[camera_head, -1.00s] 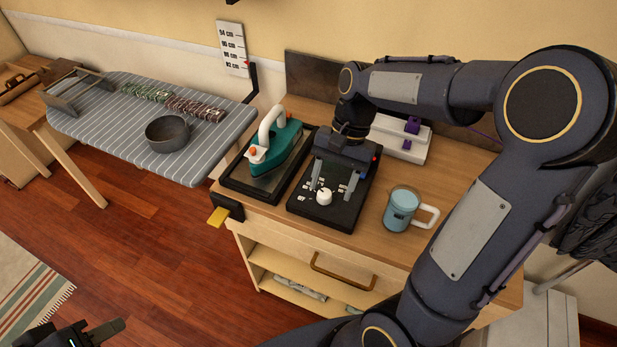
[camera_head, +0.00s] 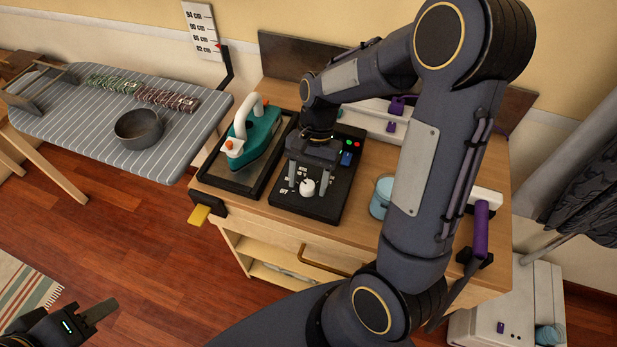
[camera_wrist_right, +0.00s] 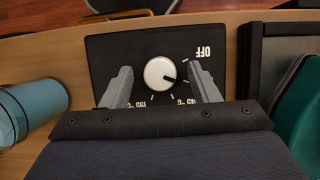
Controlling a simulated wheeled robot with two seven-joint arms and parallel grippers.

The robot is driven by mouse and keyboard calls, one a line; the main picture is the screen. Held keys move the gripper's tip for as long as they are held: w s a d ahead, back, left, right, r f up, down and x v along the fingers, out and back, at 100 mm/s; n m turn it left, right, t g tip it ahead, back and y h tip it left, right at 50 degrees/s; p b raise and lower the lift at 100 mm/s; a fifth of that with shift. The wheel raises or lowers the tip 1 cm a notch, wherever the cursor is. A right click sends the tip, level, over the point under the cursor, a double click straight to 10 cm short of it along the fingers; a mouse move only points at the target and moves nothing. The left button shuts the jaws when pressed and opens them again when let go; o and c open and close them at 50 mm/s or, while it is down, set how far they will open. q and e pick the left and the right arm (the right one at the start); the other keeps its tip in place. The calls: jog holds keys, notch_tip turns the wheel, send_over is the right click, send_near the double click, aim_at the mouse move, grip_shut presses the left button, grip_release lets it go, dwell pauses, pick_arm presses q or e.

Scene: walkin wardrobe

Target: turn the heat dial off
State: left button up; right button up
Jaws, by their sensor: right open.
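The heat dial (camera_head: 307,187) is a round white knob on a black control panel (camera_head: 330,206). In the right wrist view the knob (camera_wrist_right: 160,73) has a dark mark on its right side, pointing right and slightly down, away from the upside-down OFF label (camera_wrist_right: 204,52) at upper right. Temperature labels lie below it. My right gripper (camera_wrist_right: 161,86) is open, with one finger on each side of the knob; contact is not visible. Its fingers also straddle the dial in the head view. My left gripper (camera_head: 97,312) is at the lower left, far from the panel, partly cut off.
A teal iron (camera_head: 257,138) stands on a dark tray left of the panel. A light blue mug (camera_head: 380,197) stands to the right, partly behind my arm. Red and green buttons (camera_head: 352,144) and a blue switch (camera_head: 346,159) sit behind the dial.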

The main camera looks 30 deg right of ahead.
jog(key=c, duration=1)
jog(key=shift+o, duration=0.2)
jog(key=shift+n, duration=0.4)
jog(key=n+g+h+p, duration=0.1)
jog(key=n, duration=0.2)
jog(key=shift+w+a+r, duration=0.1)
jog(key=shift+a+n+g+h+p, duration=0.15)
jog(key=shift+n+h, duration=0.35)
jog(key=shift+n, duration=0.85)
jog(key=shift+d+n+g+h+p, duration=0.2)
jog(key=shift+n+h, duration=0.3)
jog(key=shift+n, duration=0.85)
jog(key=o, duration=1)
jog(key=shift+c, duration=0.2)
